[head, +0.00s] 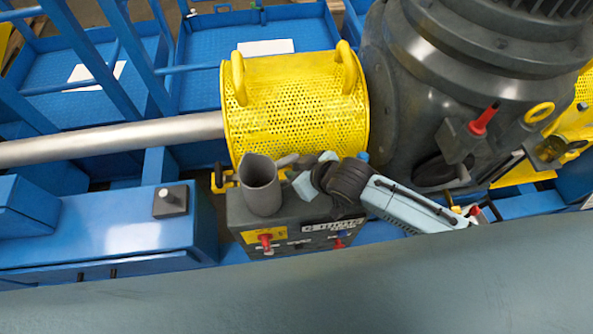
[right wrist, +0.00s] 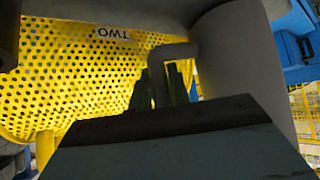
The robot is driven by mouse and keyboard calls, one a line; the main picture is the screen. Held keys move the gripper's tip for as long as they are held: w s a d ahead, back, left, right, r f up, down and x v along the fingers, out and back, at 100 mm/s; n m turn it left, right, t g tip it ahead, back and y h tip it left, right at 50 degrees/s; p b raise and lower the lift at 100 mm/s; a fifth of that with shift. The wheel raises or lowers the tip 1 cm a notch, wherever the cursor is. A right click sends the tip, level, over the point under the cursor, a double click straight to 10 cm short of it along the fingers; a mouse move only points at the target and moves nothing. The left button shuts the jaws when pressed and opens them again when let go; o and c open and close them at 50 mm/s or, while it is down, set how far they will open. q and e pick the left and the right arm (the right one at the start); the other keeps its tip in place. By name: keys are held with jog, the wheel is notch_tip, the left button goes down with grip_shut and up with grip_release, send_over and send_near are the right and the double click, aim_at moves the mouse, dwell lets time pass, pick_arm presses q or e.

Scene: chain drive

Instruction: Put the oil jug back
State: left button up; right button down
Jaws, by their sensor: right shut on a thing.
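The oil jug (head: 261,190) is a grey, open-topped cylinder with a side handle, near the middle of the head view. It looks nearly upright, in front of the yellow guard and over the dark control box. I cannot tell whether its base touches the box. My right gripper (head: 303,173) comes in from the right and is shut on the jug's handle. In the right wrist view the handle (right wrist: 168,50) passes between the dark fingers, with the jug's grey body (right wrist: 240,62) to the right. My left gripper is not in view.
A yellow perforated guard (head: 295,105) with two loop handles stands behind the jug. A steel shaft (head: 110,138) runs left from it. A big grey gearbox (head: 420,100) stands right. The control box (head: 300,240) has red knobs. A blue cabinet (head: 130,235) stands at lower left.

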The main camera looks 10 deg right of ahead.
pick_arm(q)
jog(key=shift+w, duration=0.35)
pick_arm(e)
jog(key=shift+f, duration=0.25)
jog(key=shift+f, duration=0.1)
jog(key=c, duration=1.3)
grip_release()
jog(key=shift+f, duration=0.1)
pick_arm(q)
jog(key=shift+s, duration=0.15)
pick_arm(e)
jog(key=shift+s+d+r, duration=0.15)
jog(key=shift+s+r, duration=0.05)
jog(key=shift+r, duration=0.2)
pick_arm(q)
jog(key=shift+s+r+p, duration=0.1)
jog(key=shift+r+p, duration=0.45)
jog(key=shift+p, duration=0.05)
pick_arm(e)
jog(key=v, duration=1.1)
jog(key=shift+s+r, duration=0.1)
